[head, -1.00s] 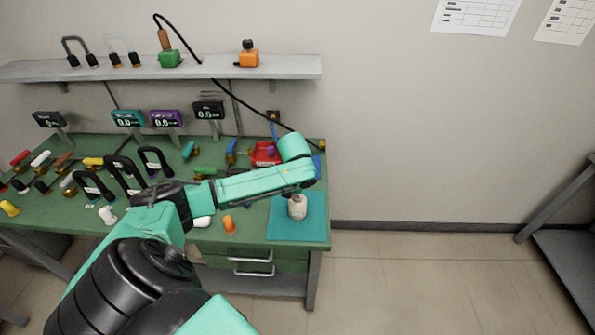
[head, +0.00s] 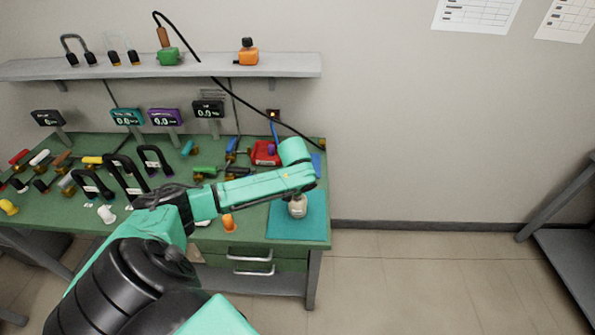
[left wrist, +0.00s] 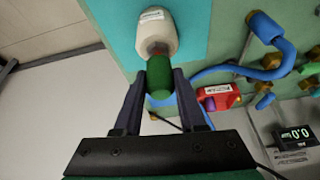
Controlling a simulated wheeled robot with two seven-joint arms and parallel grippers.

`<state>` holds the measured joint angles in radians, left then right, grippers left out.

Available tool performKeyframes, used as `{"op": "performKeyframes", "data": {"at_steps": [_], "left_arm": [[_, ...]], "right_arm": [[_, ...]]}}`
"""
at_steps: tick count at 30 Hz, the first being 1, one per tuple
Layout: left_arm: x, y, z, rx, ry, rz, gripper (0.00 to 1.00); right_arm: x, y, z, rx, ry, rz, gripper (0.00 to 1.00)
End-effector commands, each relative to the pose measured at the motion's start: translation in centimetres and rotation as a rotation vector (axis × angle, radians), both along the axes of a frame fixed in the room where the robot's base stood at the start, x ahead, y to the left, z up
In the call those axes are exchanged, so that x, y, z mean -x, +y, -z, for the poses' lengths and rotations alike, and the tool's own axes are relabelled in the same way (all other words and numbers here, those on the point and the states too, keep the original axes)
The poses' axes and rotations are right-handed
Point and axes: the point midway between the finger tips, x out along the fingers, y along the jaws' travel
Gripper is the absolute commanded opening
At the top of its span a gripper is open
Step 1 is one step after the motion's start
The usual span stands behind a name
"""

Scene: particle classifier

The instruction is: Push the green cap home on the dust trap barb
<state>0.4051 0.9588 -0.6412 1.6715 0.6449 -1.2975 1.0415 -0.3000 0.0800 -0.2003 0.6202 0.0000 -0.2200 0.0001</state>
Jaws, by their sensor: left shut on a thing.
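The dust trap (left wrist: 157,30) is a white bottle-like body with a label and a barb (left wrist: 157,50) at its near end. It stands on the teal mat (left wrist: 192,45), and in the head view the trap (head: 298,209) is at the bench's right end. My left gripper (left wrist: 160,90) is shut on the green cap (left wrist: 160,76), in line with the barb. The cap meets or overlaps the barb tip; part of the barb shows between cap and trap body. How deeply the cap sits is unclear. In the head view my left arm hides the cap.
A red box (head: 265,153) and blue hose (left wrist: 270,62) lie close beside the mat. Several tools, handles and small meters (head: 208,109) fill the green bench to the left. A shelf (head: 290,65) runs above. The mat around the trap is otherwise clear.

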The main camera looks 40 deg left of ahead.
Motion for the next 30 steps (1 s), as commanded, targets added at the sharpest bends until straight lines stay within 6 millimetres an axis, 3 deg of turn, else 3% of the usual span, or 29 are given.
{"op": "performKeyframes", "data": {"at_steps": [17,18,21,30], "left_arm": [[0.0,0.0,1.6,0.001,0.002,0.000,0.00],[0.0,0.0,1.6,0.001,0.002,0.000,0.44],[0.0,0.0,1.5,0.001,0.001,0.000,0.75],[0.0,0.0,1.4,0.000,0.000,0.000,0.75]], "right_arm": [[0.0,0.0,0.6,0.001,0.000,0.000,0.81],[0.0,0.0,0.5,0.001,0.000,0.000,0.81],[0.0,-0.1,0.5,0.001,0.000,0.000,0.81],[0.0,-0.1,0.5,0.001,0.000,0.000,0.81]]}}
